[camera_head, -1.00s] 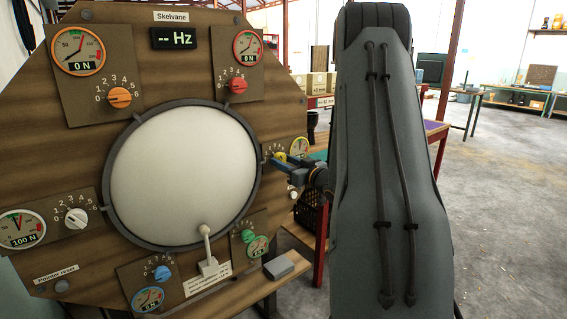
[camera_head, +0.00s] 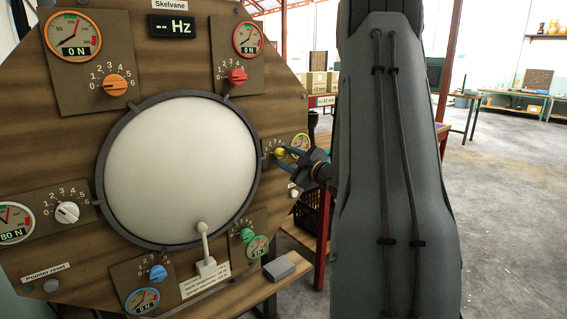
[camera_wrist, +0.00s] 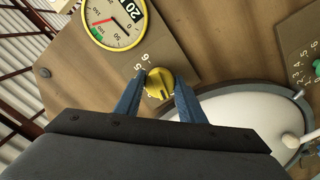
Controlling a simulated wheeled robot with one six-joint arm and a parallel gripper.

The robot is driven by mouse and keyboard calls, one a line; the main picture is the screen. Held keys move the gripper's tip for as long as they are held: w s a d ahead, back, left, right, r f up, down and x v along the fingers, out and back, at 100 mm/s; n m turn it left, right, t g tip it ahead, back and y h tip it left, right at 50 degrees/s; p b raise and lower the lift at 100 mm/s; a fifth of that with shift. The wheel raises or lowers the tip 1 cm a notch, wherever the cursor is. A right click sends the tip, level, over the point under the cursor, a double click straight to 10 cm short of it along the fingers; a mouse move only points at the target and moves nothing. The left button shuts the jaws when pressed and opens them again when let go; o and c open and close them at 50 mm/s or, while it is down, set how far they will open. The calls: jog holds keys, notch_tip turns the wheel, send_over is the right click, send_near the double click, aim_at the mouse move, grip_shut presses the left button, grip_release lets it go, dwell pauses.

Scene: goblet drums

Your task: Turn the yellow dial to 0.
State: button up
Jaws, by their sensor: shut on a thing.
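The yellow dial (camera_head: 280,154) sits on the right edge of the wooden drum board, beside the drumhead. It also shows in the wrist view (camera_wrist: 158,88), as a round knob with a raised ridge. My gripper (camera_wrist: 160,84) is shut on it, with one blue finger on each side. In the head view my gripper (camera_head: 284,156) reaches it from the right. The numbers 5 and 6 show by the dial; others are covered by the fingers, so I cannot tell its setting.
Around the drumhead (camera_head: 178,168) are an orange dial (camera_head: 115,85), a red dial (camera_head: 237,76), a white dial (camera_head: 67,212), a blue dial (camera_head: 158,272) and a green dial (camera_head: 247,236). A lever (camera_head: 204,245) stands at the drumhead's lower edge. Open floor lies to the right.

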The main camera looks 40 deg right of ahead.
jog(key=shift+n+b, duration=0.8)
jog(key=shift+n, duration=0.5)
jog(key=o, duration=1)
jog(key=s, duration=0.7)
jog(key=shift+s+d, duration=0.15)
jog(key=shift+s, duration=0.25)
